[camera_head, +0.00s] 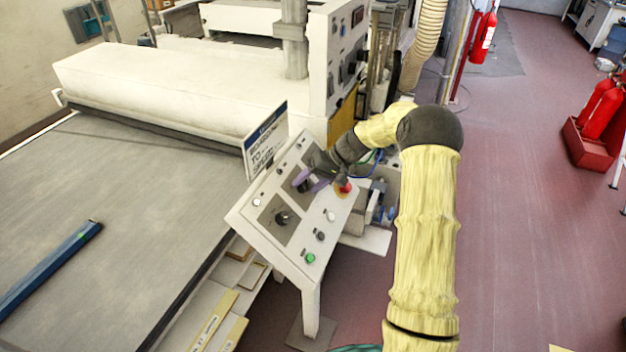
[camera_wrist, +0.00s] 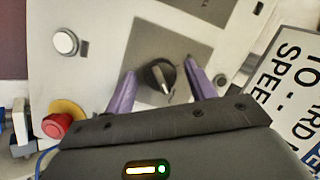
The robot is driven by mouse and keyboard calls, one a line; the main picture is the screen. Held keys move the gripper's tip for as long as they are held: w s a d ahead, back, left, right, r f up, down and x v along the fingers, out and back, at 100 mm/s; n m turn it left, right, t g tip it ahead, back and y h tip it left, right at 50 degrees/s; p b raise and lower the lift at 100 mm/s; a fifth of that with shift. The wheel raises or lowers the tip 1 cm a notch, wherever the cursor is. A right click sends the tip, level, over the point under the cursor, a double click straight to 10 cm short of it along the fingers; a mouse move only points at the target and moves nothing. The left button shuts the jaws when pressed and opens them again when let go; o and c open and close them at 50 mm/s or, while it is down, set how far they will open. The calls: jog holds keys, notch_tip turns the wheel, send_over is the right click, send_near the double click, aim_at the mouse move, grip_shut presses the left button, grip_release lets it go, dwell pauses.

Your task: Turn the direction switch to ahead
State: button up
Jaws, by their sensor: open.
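A control panel (camera_head: 309,223) on a post carries two dark rotary knobs on grey plates. One knob (camera_wrist: 158,76) shows in the wrist view, with a pale pointer line aimed toward the lower right of that picture. My gripper (camera_wrist: 161,68) is open, with one purple finger on each side of this knob and gaps visible between. In the head view my gripper (camera_head: 308,183) is over the panel's upper part and partly hides this knob. The other knob (camera_head: 283,217) is lower left on the panel. I cannot read which one is labelled as the direction switch.
A red stop button (camera_wrist: 57,125) on a yellow ring is beside my gripper. A white button (camera_wrist: 65,42) and a green button (camera_head: 310,258) are also on the panel. A sign (camera_head: 265,142) stands at its back edge. The conveyor belt (camera_head: 110,200) lies left.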

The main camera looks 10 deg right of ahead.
jog(key=b+v, duration=0.4)
jog(key=v, duration=1.3)
jog(key=shift+d, duration=0.15)
jog(key=shift+d+r, duration=0.1)
jog(key=shift+r, duration=0.05)
jog(key=s+a+f+m+g+h, duration=0.1)
jog(key=s+a+f+h, duration=0.35)
jog(key=s+a, duration=0.3)
jog(key=s+a+f+t+h, duration=0.1)
jog(key=s+a+f, duration=0.1)
jog(key=s, duration=0.8)
jog(key=s+a+f+h, duration=0.2)
jog(key=s+f, duration=0.1)
jog(key=s, duration=0.7)
jog(key=shift+f+t, duration=0.4)
jog(key=shift+s+h, duration=0.1)
jog(key=shift+h, duration=0.15)
jog(key=shift+c, duration=0.2)
